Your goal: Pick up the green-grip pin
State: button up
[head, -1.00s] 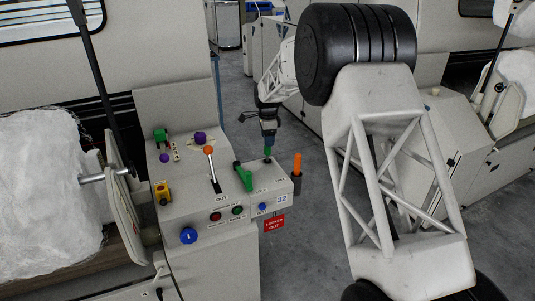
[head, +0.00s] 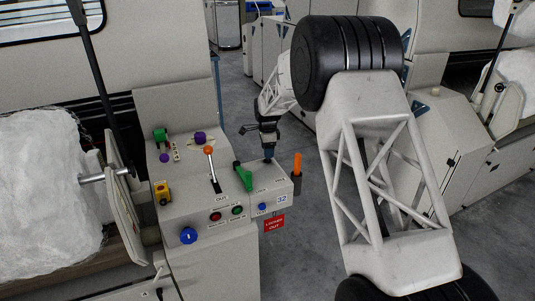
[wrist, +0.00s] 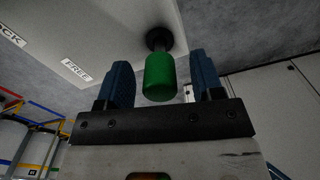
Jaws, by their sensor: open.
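The green-grip pin (wrist: 160,78) shows in the wrist view, with its green grip towards me and its far end at a dark round socket in the grey panel. My gripper (head: 268,154) is open, with one blue finger on each side of the green grip. A narrow gap shows on both sides, so the fingers look apart from the grip.
A green lever (head: 243,177) stands just left of my gripper, and an orange-handled part (head: 297,165) is close on the right. A lever with an orange knob (head: 209,151) rises further left. A red tag (head: 274,223) hangs on the box front. Grey floor is clear behind.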

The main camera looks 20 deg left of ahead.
jog(key=shift+f, duration=0.55)
jog(key=c, duration=1.1)
jog(key=shift+r, duration=0.1)
jog(key=shift+r, duration=5)
jog(key=shift+r, duration=0.15)
jog(key=shift+r, duration=3.8)
